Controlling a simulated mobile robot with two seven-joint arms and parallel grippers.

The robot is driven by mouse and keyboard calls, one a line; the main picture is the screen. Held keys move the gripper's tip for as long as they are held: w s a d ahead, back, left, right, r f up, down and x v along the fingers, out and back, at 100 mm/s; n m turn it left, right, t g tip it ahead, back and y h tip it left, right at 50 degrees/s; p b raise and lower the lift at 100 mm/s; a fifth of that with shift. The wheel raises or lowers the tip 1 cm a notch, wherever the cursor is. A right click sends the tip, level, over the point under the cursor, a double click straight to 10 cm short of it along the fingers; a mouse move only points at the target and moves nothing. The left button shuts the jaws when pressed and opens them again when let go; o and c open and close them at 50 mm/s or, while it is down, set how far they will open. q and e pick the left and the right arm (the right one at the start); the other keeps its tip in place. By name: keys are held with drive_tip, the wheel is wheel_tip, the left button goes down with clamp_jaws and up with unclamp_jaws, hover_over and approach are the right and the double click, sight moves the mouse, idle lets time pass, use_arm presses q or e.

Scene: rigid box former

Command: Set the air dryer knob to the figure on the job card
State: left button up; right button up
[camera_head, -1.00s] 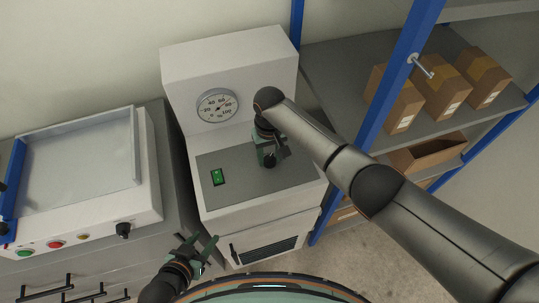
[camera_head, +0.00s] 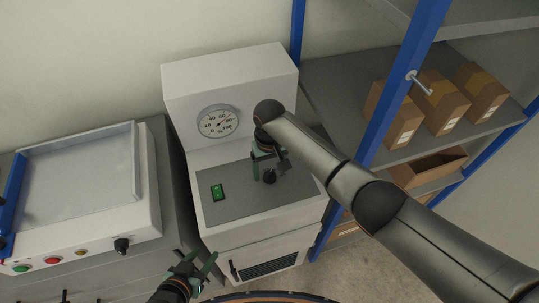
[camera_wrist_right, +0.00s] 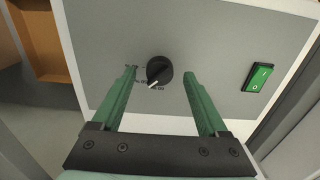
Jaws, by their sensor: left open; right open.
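The air dryer (camera_head: 228,75) is a white cabinet with a round dial gauge (camera_head: 218,122) and a grey sloped panel. Its black knob (camera_head: 269,177) sits on that panel, and in the right wrist view the knob (camera_wrist_right: 159,72) shows a white pointer toward the lower left, with small marks too blurred to read. My right gripper (camera_wrist_right: 160,75) is open, its green fingers on either side of the knob with gaps, not seen touching it. In the head view the right gripper (camera_head: 268,170) is over the panel. My left gripper (camera_head: 199,268) is open and empty, low in front of the dryer. No job card is seen.
A green rocker switch (camera_head: 218,192) is on the same panel, left of the knob. A white machine with a tray (camera_head: 75,180) stands at left. A blue-framed shelf (camera_head: 375,100) with cardboard boxes (camera_head: 440,105) stands close at right.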

sight(269, 173)
wheel_tip(269, 173, up, 12)
drive_tip(key=shift+f, duration=0.2)
drive_tip(key=shift+s+f, duration=0.1)
idle(0.5)
